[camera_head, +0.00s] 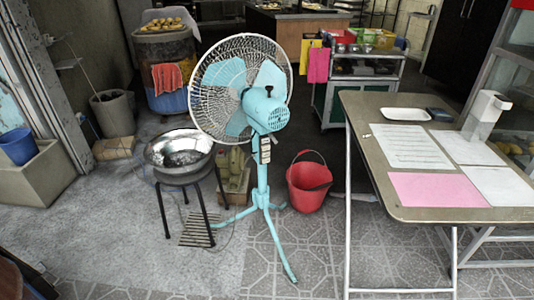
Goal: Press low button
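A light blue pedestal fan (262,115) stands upright in the middle of the view, its round wire cage facing away to the left. A small control box with several pale buttons (265,149) sits on its pole just below the motor housing. The buttons are too small to read, so I cannot tell which one is low. Neither of my grippers is in view.
A folding table (369,171) with papers and a white tray stands at the right. A red bucket (309,186) is right of the fan's base. A metal bowl (179,149) rests on a stool at its left. Tiled floor in front is clear.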

